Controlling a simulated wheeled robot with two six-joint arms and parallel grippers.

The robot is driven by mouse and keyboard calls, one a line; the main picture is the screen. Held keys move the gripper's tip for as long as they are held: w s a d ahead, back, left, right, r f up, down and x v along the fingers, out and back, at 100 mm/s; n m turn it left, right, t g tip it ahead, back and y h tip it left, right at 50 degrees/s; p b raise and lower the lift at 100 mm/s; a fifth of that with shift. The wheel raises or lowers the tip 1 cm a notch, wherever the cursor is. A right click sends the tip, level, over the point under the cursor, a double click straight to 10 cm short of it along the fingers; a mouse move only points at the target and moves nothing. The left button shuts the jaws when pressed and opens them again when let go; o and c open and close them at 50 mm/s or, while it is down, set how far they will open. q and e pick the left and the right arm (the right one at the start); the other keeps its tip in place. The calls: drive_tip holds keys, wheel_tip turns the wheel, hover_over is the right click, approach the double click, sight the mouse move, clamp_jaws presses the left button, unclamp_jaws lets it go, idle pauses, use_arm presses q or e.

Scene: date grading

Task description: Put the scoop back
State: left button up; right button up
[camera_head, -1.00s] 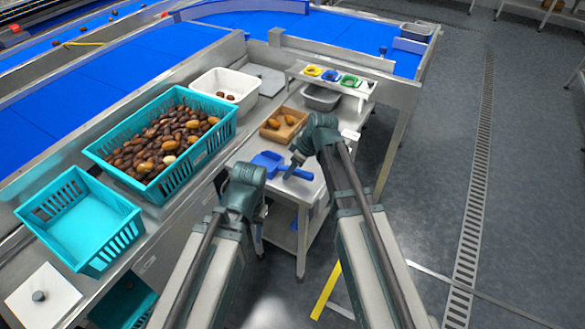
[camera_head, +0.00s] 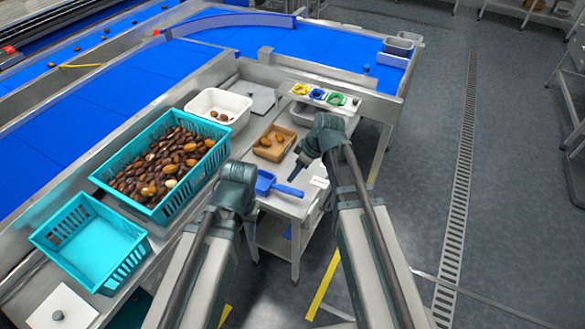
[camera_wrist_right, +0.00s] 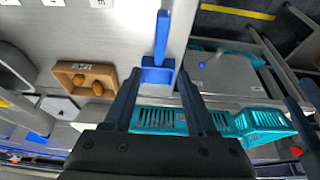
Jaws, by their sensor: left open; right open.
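The blue scoop (camera_head: 266,182) lies on the steel side table (camera_head: 296,207), its handle pointing right in the head view. In the right wrist view the scoop (camera_wrist_right: 157,74) shows beyond and between my fingertips, handle away from me. My right gripper (camera_head: 298,168) is open and empty above the table near the scoop's handle; its two spread fingers also show in the right wrist view (camera_wrist_right: 159,88). My left gripper (camera_head: 238,186) is left of the scoop, by the table's near edge; its fingers are mostly hidden by its own wrist.
A wooden tray (camera_head: 268,154) with dates sits behind the scoop. A teal crate (camera_head: 222,152) full of dates and an empty teal crate (camera_head: 66,265) stand left. A white bin (camera_head: 246,103) and a shelf with coloured cups (camera_head: 353,102) are behind.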

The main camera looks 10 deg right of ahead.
use_arm(q)
drive_tip(key=shift+r, duration=0.1)
use_arm(e)
drive_tip(key=s+a+m+g+h, duration=0.1)
drive_tip(key=s+a+m+h, duration=0.1)
drive_tip(key=s, duration=0.7)
drive_tip(key=s+a+f+m+g+h, duration=0.1)
drive_tip(key=s+a+m+g+h, duration=0.1)
drive_tip(key=s+m, duration=0.3)
drive_tip(key=s+a+h, duration=0.1)
drive_tip(key=s, duration=0.2)
drive_tip(key=shift+s+a+f, duration=0.15)
drive_tip(key=shift+s+a, duration=0.1)
drive_tip(key=shift+s, duration=0.15)
